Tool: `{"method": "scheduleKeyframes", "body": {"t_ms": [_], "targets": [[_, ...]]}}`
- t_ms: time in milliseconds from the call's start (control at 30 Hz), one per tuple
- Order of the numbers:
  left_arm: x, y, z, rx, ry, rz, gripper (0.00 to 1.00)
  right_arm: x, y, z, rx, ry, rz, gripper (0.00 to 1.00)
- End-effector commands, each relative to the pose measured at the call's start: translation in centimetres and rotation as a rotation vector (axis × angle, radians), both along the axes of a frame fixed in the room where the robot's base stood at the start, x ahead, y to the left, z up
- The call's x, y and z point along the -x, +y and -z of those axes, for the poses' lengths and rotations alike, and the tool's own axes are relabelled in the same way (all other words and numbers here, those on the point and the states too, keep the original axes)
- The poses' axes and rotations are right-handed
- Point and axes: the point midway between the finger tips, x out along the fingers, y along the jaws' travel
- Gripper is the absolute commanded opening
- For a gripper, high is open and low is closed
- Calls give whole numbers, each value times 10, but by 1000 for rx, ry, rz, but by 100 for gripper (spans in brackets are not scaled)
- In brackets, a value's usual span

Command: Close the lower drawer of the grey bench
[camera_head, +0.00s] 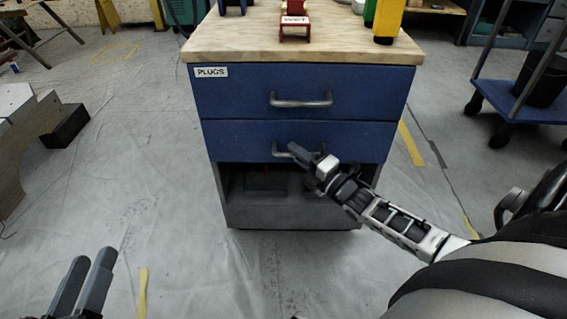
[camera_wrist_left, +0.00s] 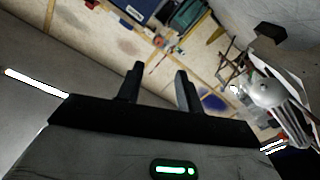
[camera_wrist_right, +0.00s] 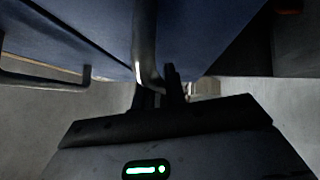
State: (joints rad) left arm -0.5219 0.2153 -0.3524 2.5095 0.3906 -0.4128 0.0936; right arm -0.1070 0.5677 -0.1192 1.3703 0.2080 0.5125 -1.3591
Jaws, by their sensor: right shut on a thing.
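The grey bench (camera_head: 237,213) stands ahead, with two blue drawer fronts under a wooden top. The lower drawer (camera_head: 235,140) has a metal bar handle (camera_head: 281,153); it looks about flush with the upper drawer, though I cannot tell exactly how far it is out. My right gripper (camera_head: 308,152) is shut on that handle; in the right wrist view the handle (camera_wrist_right: 144,40) runs down between the fingers (camera_wrist_right: 160,88). My left gripper (camera_head: 84,283) is open and empty at the bottom left, well away from the bench. Its spread fingers show in the left wrist view (camera_wrist_left: 158,88).
The upper drawer (camera_head: 240,92) is labelled PLUGS and has its own handle (camera_head: 300,102). An open shelf (camera_head: 232,185) lies below the lower drawer. Coloured items stand on the wooden top (camera_head: 340,45). A blue wheeled cart (camera_head: 520,104) stands right.

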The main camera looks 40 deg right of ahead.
Motion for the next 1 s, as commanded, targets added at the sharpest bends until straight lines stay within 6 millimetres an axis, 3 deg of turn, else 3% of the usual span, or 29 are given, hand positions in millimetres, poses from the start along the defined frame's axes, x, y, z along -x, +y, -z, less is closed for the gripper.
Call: {"method": "scheduleKeyframes", "body": {"t_ms": [233, 267, 300, 333, 733, 1000], "targets": [[-1, -1, -3, -9, -18, 6, 36, -1, -5, -1, -4, 5, 12, 0], [-1, -1, -3, -9, -18, 6, 36, -2, -5, -1, -4, 5, 13, 18], [-1, -1, -3, -8, -18, 6, 36, -2, -6, -1, -4, 5, 13, 29], [-1, -1, -3, -8, -17, 6, 36, -2, -5, -1, -4, 5, 12, 34], [-1, -2, -7, 2, -5, 10, 36, 7, -5, 0, -4, 5, 8, 34], [6, -1, 8, -36, 108, 5, 36, 62, -14, 7, -5, 12, 10, 34]]}}
